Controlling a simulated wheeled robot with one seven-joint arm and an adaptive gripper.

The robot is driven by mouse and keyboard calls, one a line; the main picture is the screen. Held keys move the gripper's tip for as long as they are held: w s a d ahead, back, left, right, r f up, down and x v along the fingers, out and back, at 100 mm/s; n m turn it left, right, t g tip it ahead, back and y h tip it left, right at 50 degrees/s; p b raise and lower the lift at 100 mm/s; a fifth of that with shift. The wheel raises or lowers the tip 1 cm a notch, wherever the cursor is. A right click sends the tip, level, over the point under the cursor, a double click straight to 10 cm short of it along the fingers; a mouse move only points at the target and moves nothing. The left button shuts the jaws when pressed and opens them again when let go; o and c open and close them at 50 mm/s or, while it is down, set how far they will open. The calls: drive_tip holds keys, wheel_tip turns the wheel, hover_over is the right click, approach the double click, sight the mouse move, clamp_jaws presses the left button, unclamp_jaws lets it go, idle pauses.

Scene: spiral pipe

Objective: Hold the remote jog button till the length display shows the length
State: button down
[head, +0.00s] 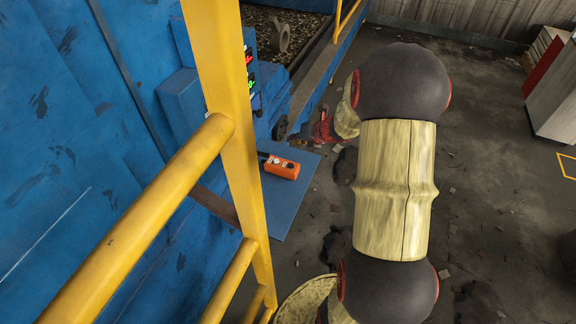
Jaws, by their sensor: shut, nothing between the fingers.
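The orange remote (283,168) lies on a blue plate beside the machine, with dark buttons on its top too small to tell apart. The display panel (250,78) on the blue machine shows lit red and green figures, partly behind the yellow post and too small to read. My gripper (303,136) is small and dark at the end of my arm, just above and right of the remote in the picture. It is shut and holds nothing. It appears apart from the remote; its fingertips are hard to make out.
A yellow railing (150,230) crosses the left foreground, its post close to the remote. The blue plate (286,205) is bare in front of the remote. Blue machine walls (60,130) fill the left. A pale cabinet (556,95) stands far right. Dark littered floor lies between.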

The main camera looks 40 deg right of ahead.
sight(293, 164)
drive_tip(key=shift+a, duration=0.15)
drive_tip(key=shift+f, duration=0.1)
idle(0.3)
wheel_tip(293, 164, down, 9)
drive_tip(key=b, duration=0.8)
drive_tip(key=shift+r, duration=0.2)
idle(1.0)
drive_tip(key=shift+f, duration=0.4)
drive_tip(key=shift+f+b, duration=0.4)
drive_tip(key=shift+b, duration=0.05)
idle(4.2)
